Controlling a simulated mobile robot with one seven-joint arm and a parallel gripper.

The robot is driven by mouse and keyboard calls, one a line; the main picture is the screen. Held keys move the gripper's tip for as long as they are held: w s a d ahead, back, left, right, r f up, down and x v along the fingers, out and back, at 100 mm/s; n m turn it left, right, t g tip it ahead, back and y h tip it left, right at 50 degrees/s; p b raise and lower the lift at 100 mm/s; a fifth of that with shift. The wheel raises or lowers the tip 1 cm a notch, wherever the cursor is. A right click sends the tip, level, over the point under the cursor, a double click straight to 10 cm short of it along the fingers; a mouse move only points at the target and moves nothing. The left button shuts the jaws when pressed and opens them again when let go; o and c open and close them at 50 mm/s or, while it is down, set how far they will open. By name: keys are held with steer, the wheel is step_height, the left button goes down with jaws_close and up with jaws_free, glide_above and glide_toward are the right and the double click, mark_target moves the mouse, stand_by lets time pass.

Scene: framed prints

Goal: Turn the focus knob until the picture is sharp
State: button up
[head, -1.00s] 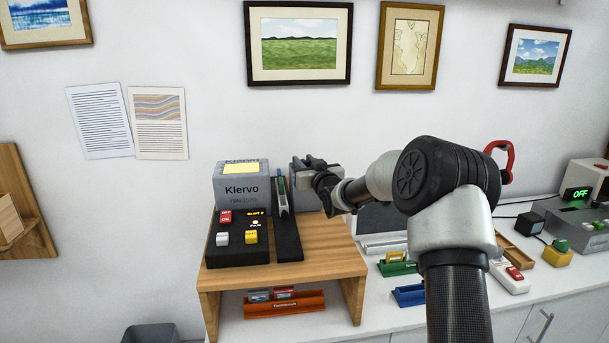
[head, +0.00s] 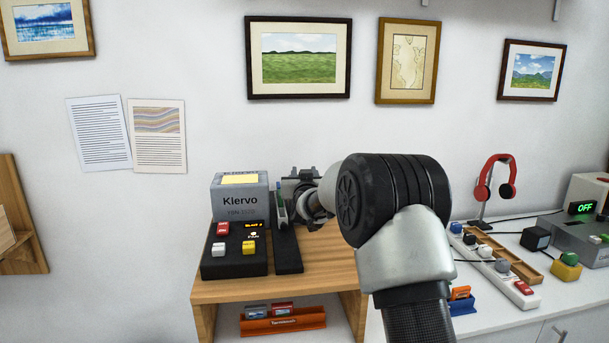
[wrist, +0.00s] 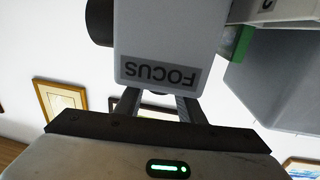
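A grey block labelled FOCUS (wrist: 160,45) fills the top middle of the wrist view, its label upside down. A dark round part (wrist: 99,22) sticks out of its left side; I cannot tell whether it is the knob. My gripper's two fingers (wrist: 157,106) stand apart, their tips hidden behind the block's lower edge. A small dark part shows between them, too covered to identify. In the head view my gripper (head: 302,180) is just right of the grey Klervo machine (head: 240,200), its fingers partly hidden by my arm. I see no projected picture to judge for sharpness.
A black control box (head: 233,262) with red, white and yellow buttons and a narrow black stand (head: 287,250) sit on the wooden shelf (head: 325,262). A power strip (head: 495,270) and red headphones (head: 497,177) are at right. Framed prints hang on the wall.

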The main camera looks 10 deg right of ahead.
steer(key=shift+o, duration=0.8)
steer(key=shift+s, duration=0.2)
steer(key=s+a, duration=0.2)
steer(key=s, duration=1.5)
